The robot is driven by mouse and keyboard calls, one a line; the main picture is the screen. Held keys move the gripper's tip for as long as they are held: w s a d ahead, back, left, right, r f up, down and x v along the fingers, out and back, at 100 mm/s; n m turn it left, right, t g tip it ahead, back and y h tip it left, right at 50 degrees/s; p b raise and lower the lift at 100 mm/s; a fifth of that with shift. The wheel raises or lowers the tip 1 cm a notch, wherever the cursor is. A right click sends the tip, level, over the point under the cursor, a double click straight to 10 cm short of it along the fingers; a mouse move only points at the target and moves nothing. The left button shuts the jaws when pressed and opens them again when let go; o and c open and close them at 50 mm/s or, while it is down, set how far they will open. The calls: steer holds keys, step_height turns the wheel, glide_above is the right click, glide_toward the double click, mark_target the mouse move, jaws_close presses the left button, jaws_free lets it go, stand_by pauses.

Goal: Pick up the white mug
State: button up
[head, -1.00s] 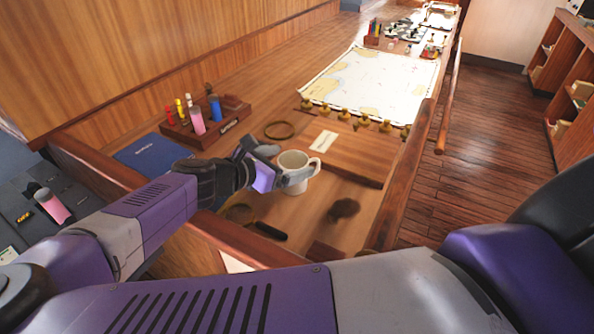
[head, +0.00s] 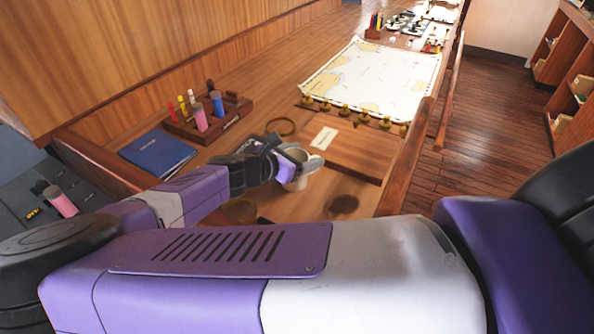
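The white mug (head: 297,184) is on the wooden chart table, partly hidden by my gripper (head: 291,159). My gripper reaches in from the left at the height of the mug's upper part. One finger is at the mug's far left side and the other crosses its near right side, so the mug appears to sit between them. I cannot tell whether the fingers press on it. The mug looks upright; its handle is hard to make out behind the finger.
A wooden rack (head: 207,120) with coloured cylinders and a blue book (head: 157,153) are to the left. A brass ring (head: 281,127), a small white card (head: 324,138) and a chart (head: 371,80) with brass pieces (head: 366,118) lie beyond. A wooden rail (head: 405,155) edges the right side.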

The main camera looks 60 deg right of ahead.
steer(key=c, duration=0.7)
steer(key=shift+c, duration=0.2)
steer(key=shift+r, duration=0.2)
